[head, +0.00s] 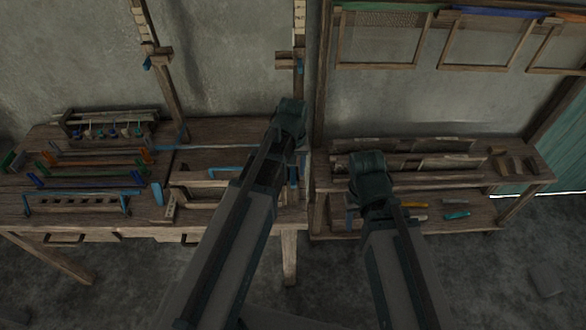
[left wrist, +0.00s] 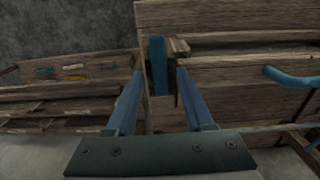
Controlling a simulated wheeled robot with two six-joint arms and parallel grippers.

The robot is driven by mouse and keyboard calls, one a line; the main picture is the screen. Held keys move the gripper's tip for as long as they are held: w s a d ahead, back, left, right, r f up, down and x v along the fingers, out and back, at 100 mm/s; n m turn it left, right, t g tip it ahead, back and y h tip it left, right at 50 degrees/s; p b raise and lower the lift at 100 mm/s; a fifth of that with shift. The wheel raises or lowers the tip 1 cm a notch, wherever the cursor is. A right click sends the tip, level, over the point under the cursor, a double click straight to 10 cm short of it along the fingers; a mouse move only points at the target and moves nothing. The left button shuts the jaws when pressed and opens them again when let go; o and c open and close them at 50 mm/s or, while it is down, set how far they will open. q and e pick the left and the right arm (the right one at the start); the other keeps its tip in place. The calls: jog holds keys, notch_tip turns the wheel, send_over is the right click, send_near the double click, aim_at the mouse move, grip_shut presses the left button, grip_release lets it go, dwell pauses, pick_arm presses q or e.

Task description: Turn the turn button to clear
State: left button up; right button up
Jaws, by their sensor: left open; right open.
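In the left wrist view, an upright blue bar (left wrist: 158,66) lies against the end of a wooden beam; I take it to be the turn button, though I cannot be sure. A small wooden block (left wrist: 180,47) sits right beside it. My left gripper (left wrist: 160,76) is open, and the blue bar shows between its fingertips; I see no contact. In the head view my left gripper (head: 290,122) is over the right end of the loom bench, its fingers mostly hidden. My right gripper (head: 368,172) is open over the right-hand shelf, its fingers largely hidden by the wrist.
The loom bench (head: 90,208) at left carries several coloured tools and racks. A curved blue handle (left wrist: 290,77) stands out right of the blue bar. The right-hand shelf (head: 520,180) holds wooden pieces and small coloured tools. Framed screens (head: 380,66) hang on the wall.

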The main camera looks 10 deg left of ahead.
aim_at(294, 174)
pick_arm(q)
notch_tip(294, 174, up, 14)
jog(key=p, duration=1.3)
jog(key=shift+f, duration=0.15)
jog(key=s+d+f+m+y+b, duration=0.1)
jog(key=s+d+f+m+b, duration=0.6)
jog(key=s, duration=0.6)
notch_tip(294, 174, down, 2)
jog(key=shift+s+d+f+b, duration=0.2)
jog(key=shift+d+b, duration=0.85)
jog(key=shift+d, duration=0.05)
